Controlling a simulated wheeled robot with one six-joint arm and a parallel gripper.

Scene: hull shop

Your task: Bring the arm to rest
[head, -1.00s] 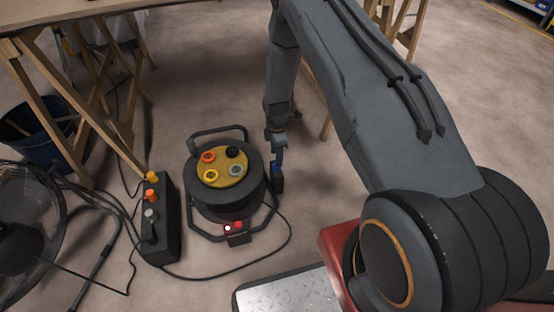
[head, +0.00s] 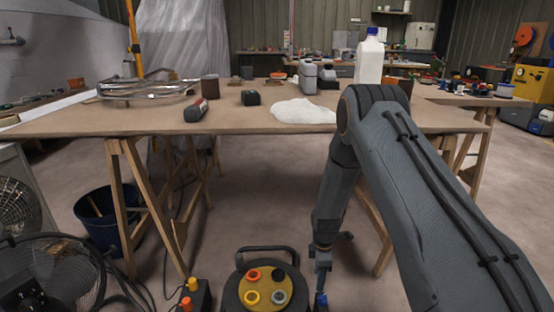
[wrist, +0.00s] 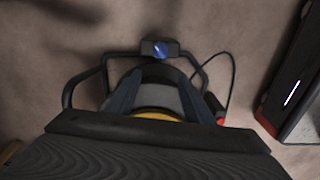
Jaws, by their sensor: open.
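My arm reaches out from the lower right in the head view, bends at a raised elbow and hangs down. My gripper (head: 321,292) is low, just right of the cable reel (head: 262,292); the picture's lower edge cuts off its tips. In the wrist view, the two fingers of my gripper (wrist: 160,97) stand apart with nothing held between them. The reel's dark frame (wrist: 75,88) and part of its yellow face (wrist: 158,116) show beyond and below the fingers. I cannot tell whether the gripper touches the reel.
A wooden trestle table (head: 250,120) stands ahead, bearing a white bottle (head: 370,62), a white powder heap (head: 303,111) and tools. A blue bucket (head: 100,218), a fan (head: 40,280) and a socket strip (head: 190,298) are at left. A trestle leg stands close behind my forearm.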

